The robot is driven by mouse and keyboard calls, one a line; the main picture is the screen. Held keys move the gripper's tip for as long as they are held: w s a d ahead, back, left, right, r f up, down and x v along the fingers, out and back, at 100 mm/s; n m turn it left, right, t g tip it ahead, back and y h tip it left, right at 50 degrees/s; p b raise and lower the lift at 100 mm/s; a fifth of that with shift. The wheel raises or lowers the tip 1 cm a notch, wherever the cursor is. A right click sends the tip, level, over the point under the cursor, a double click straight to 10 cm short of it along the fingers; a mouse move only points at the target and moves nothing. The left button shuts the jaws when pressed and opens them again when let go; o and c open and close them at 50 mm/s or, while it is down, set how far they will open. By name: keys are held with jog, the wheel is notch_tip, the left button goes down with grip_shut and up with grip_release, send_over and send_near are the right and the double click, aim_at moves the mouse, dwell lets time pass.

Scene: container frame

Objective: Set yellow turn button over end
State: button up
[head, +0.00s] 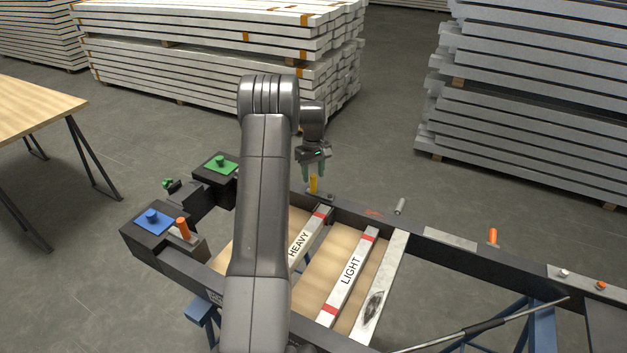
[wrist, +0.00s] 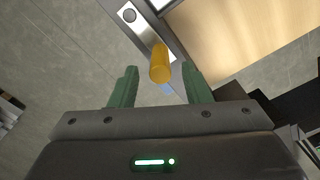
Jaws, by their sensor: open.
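The yellow turn button (head: 314,184) stands on the far rail of the dark frame, near the end of the bar marked HEAVY (head: 301,246). My gripper (head: 315,172) is right above it, pointing down, with its green fingers apart. In the wrist view the yellow button (wrist: 160,64) lies between and a little beyond the two fingertips of my gripper (wrist: 160,80). The fingers do not appear to touch it. A metal plate (wrist: 143,32) with a round screw head is next to the button. The button's lower part is hard to make out.
A bar marked LIGHT (head: 350,275) lies across the frame beside HEAVY. Orange pegs (head: 493,236) (head: 183,228), a grey peg (head: 400,206), a green knob block (head: 221,162) and a blue knob block (head: 153,217) stand around the frame. My arm hides part of the frame's middle.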

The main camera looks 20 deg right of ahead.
jog(key=shift+f, duration=2.05)
grip_shut()
